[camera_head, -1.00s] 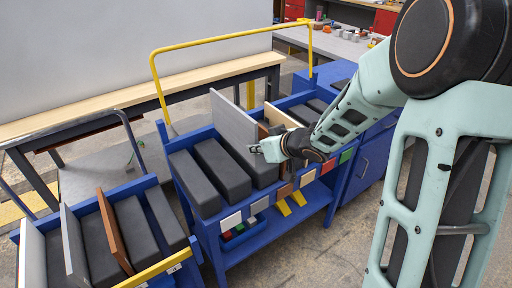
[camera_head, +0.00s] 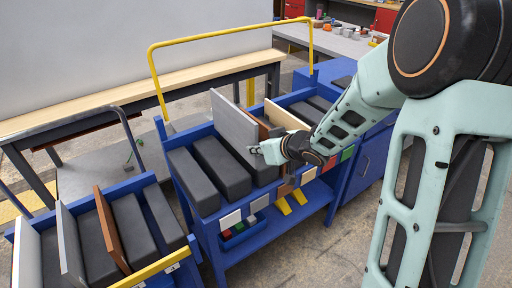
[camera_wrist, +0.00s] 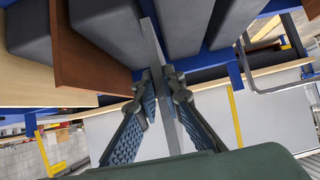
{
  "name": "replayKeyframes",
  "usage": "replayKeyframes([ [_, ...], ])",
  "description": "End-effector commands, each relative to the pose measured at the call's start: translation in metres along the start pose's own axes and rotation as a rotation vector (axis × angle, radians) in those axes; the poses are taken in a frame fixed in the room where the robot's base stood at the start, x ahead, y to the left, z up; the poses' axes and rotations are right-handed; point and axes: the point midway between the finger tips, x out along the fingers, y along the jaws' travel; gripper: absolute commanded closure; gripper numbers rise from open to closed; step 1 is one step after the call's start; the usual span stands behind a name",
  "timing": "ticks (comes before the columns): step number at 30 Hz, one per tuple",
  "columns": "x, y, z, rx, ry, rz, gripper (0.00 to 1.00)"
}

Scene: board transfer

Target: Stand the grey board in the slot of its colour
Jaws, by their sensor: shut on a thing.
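In the wrist view, the two fingertips (camera_wrist: 161,84) pinch the grey board (camera_wrist: 152,45) from both sides.
A brown board (camera_wrist: 85,60) and a pale wood board (camera_head: 286,116) stand close to the right in the rack. A left cart (camera_head: 150,180) holds white, grey and brown boards (camera_head: 108,228). A yellow hoop (camera_head: 225,34) rises behind the rack.

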Motion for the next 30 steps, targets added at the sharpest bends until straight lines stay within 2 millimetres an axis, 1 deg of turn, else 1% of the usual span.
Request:
replayKeyframes([
  [1, 0.004, 0.000, 0.004, 0.000, 0.003, 0.000, 1.00],
  [30, 0.048, 0.001, 0.067, 0.001, 0.004, 0.000, 1.00],
])
